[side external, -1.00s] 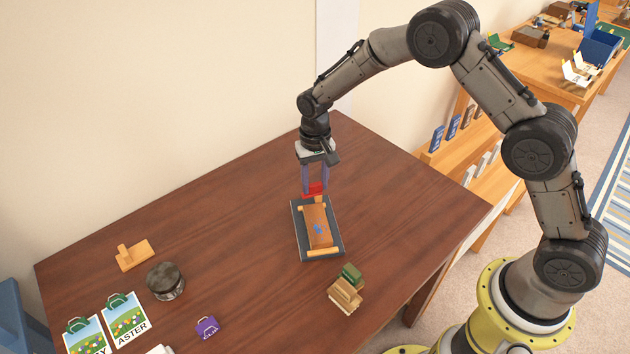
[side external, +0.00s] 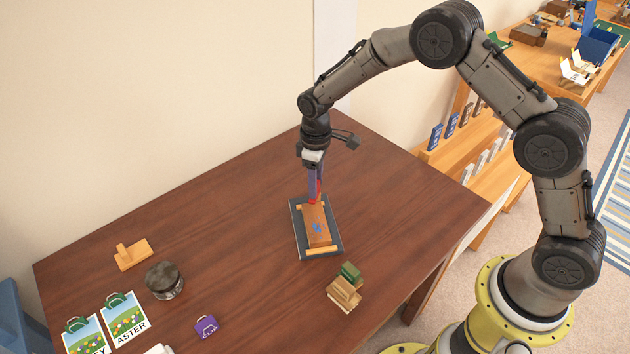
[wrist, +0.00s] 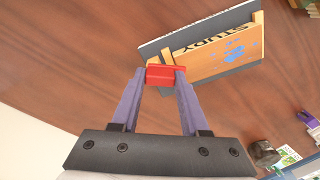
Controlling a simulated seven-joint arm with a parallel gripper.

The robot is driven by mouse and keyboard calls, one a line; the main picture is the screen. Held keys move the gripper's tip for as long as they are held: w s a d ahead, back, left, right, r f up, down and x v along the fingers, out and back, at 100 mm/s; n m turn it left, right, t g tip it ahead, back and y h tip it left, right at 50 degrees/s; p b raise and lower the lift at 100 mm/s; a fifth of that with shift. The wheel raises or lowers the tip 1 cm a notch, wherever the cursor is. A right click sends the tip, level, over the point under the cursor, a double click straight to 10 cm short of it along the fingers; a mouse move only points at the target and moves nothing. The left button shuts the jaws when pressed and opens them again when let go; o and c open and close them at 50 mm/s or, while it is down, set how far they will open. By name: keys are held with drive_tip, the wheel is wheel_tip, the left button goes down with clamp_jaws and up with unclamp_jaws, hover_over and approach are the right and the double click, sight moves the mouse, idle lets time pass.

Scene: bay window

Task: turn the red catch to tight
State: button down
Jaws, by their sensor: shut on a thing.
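The red catch (wrist: 165,75) sits at one end of the wooden block (side external: 317,226), which lies on a dark grey board (side external: 333,204) on the table. In the wrist view the block (wrist: 215,52) shows dark lettering and a blue mark. My gripper (wrist: 159,77) has its two purple fingers on either side of the catch and is shut on it. In the side view my gripper (side external: 316,200) points down at the far end of the board. The fingers hide most of the catch (side external: 314,202) there. I cannot read any tight mark.
A small wooden piece (side external: 132,254), a dark round jar (side external: 164,280), picture cards (side external: 125,318) and a purple tag (side external: 206,326) lie at the left. A wooden stand with a green top (side external: 346,285) is near the right edge. The table around the board is clear.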

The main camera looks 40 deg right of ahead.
sight(318, 183)
drive_tip(key=n, duration=0.5)
drive_tip(key=shift+s+d+r+n, duration=0.1)
drive_tip(key=shift+d+n, duration=0.05)
drive_tip(key=shift+n, duration=0.15)
idle(0.4)
drive_tip(key=shift+c, duration=2)
unclamp_jaws()
wheel_tip(318, 183, up, 14)
drive_tip(key=shift+d, duration=0.1)
